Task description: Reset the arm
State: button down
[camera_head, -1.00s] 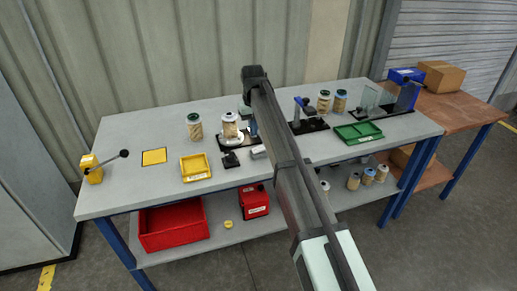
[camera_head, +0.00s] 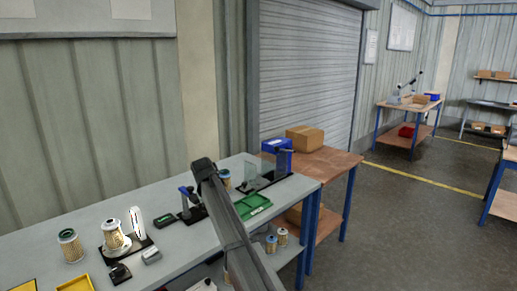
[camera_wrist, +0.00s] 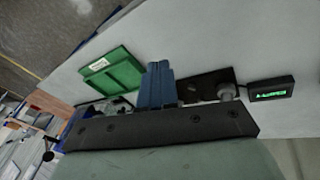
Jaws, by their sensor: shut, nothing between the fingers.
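My gripper (camera_wrist: 158,66) shows in the wrist view as two blue fingers pressed together in front of a dark bar. It is shut and empty, and appears to be above the grey workbench (camera_head: 200,243). A green tray (camera_wrist: 125,68) lies left of the fingers in the wrist view. A black fixture plate (camera_wrist: 190,84) and a small display with green digits (camera_wrist: 270,90) are to their right.
Filter cartridges (camera_head: 70,247) (camera_head: 115,236) stand on the bench's left part. A clear-panelled fixture (camera_head: 262,172) stands at the right end. Open floor lies to the right.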

jog(key=w+d+f+m+t+h, duration=0.1)
jog(key=w+d, duration=0.1)
jog(key=d, duration=0.9)
jog(key=w+d+f+m+t+h, duration=0.1)
jog(key=w+d+m, duration=0.15)
jog(key=d, duration=0.75)
jog(key=s+d+f+g, duration=0.1)
jog(key=s+d+f, duration=0.1)
jog(key=d+f, duration=0.35)
jog(key=s+d+f+g, duration=0.1)
jog(key=s+d+f, duration=0.2)
jog(key=f, duration=0.5)
jog(key=s+d+f+g+y, duration=0.1)
jog(key=s+d+f+g, duration=0.1)
jog(key=s+f, duration=1.15)
jog(key=s+d+f+g, duration=0.2)
jog(key=s+f+g, duration=0.1)
jog(key=s+f, duration=1)
jog(key=s+f+g+y, duration=0.1)
jog(key=s+f, duration=0.3)
jog(key=s, duration=0.7)
jog(key=s+f+m+g, duration=0.1)
jog(key=s+f, duration=0.3)
jog(key=s, duration=0.8)
jog(key=s+f+g+y, duration=0.1)
jog(key=s+f+g, duration=0.2)
jog(key=s, duration=0.8)
jog(key=shift+s+f+y, duration=0.3)
jog(key=shift+f, duration=0.1)
